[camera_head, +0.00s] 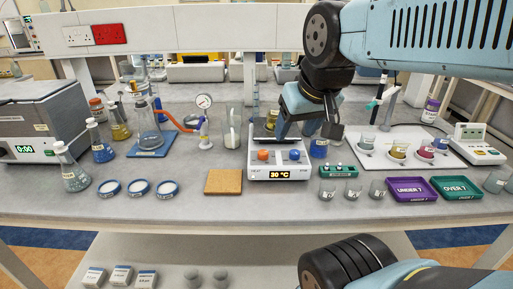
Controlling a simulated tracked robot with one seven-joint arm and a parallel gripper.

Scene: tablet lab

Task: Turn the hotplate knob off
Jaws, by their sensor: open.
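The hotplate (278,174) is a white unit on the bench near the middle, with a display reading 30 °C. An orange knob (263,155) is on the left of its front panel, above a label that seems to read HEAT. A blue knob (294,155) is on the right, above a label too small to read surely. My gripper (307,130) is open and empty, pointing down above the right part of the hotplate, apart from both knobs in the picture. It hides part of the hotplate's top. Which way the knobs point is too small to tell.
A cork mat (223,182) lies left of the hotplate. A green rack (338,171) and small beakers (352,189) stand close on its right, with purple (411,190) and green (457,187) trays beyond. A blue flask (319,147) stands behind the rack. Glassware crowds the left.

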